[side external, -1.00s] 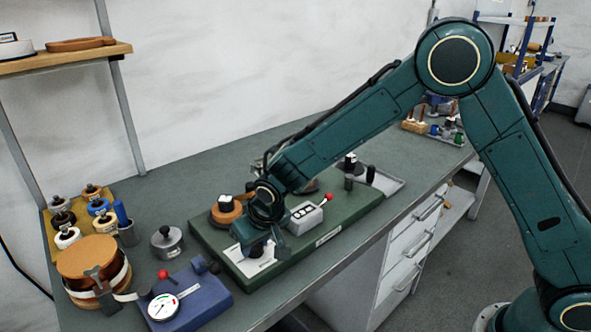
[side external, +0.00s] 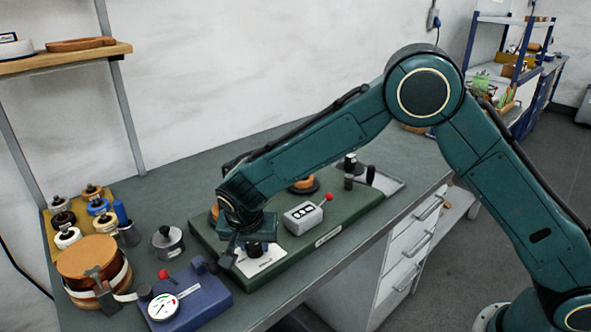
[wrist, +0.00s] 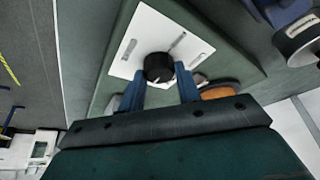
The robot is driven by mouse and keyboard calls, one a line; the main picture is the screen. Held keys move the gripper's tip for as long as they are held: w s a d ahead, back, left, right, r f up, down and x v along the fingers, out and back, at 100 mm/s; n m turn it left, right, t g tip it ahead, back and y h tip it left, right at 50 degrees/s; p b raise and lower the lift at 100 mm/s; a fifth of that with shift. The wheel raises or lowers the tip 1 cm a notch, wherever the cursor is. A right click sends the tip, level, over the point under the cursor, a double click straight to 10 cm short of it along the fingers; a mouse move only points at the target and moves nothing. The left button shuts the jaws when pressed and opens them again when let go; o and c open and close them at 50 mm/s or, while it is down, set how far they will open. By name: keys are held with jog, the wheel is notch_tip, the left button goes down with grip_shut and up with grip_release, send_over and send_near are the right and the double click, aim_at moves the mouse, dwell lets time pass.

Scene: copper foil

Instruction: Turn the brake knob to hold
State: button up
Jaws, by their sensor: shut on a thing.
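The brake knob (side external: 254,248) is a small black round knob on a white plate (side external: 264,263) at the near end of the green board. In the wrist view the knob (wrist: 158,66) shows a white pointer line aimed toward the lower right of the picture. The white plate (wrist: 140,30) carries dark marks to the upper left and upper right of the knob. My gripper (wrist: 160,80) has its two blue fingers on either side of the knob, shut on it. In the side view my gripper partly covers the knob and its fingertips are hard to make out.
A grey block with a red-tipped lever (side external: 304,214) sits on the green board (side external: 335,236), right of the plate. A blue base with a dial gauge (side external: 163,306) stands to the left.

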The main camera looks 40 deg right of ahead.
dwell(0.4)
jog(key=o, duration=1)
jog(key=v, duration=1.3)
jog(key=shift+s+a+r, duration=0.1)
jog(key=shift+a+r, duration=0.1)
jog(key=shift+r, duration=0.15)
jog(key=shift+d, duration=0.1)
